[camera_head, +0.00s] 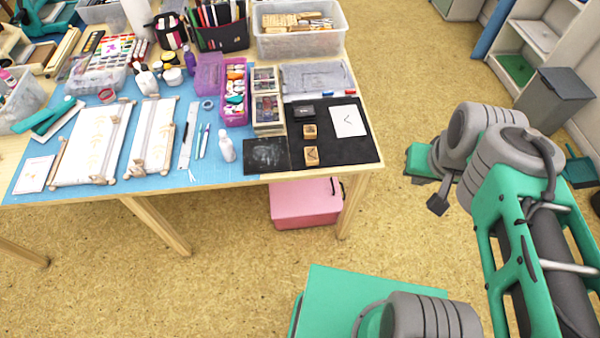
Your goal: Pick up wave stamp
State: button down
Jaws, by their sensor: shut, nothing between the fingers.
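Two small wooden stamp blocks lie on the black mat (363,152) near the table's right front corner. The rear stamp block (310,131) and the front stamp block (312,156) both have dark marks on top. The marks are too small to tell which one is the wave stamp. A black inkpad (304,111) lies behind them, and a white card with a dark mark (349,120) lies to their right. My gripper (437,205) is shut and empty, out over the floor to the right of the table, well apart from the stamps.
A dark square sheet (266,155) lies left of the front stamp. Small stacked boxes (266,112) and a purple bin (235,95) stand further left. A pink box (306,203) is under the table. The floor between the table and my arm is clear.

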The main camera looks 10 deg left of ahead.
aim_at(310, 154)
jog(key=u, duration=0.85)
jog(key=i, duration=0.9)
jog(key=z, duration=0.6)
jog(key=k, duration=1.15)
jog(key=u, duration=0.95)
jog(key=i, duration=1)
jog(key=u, duration=0.95)
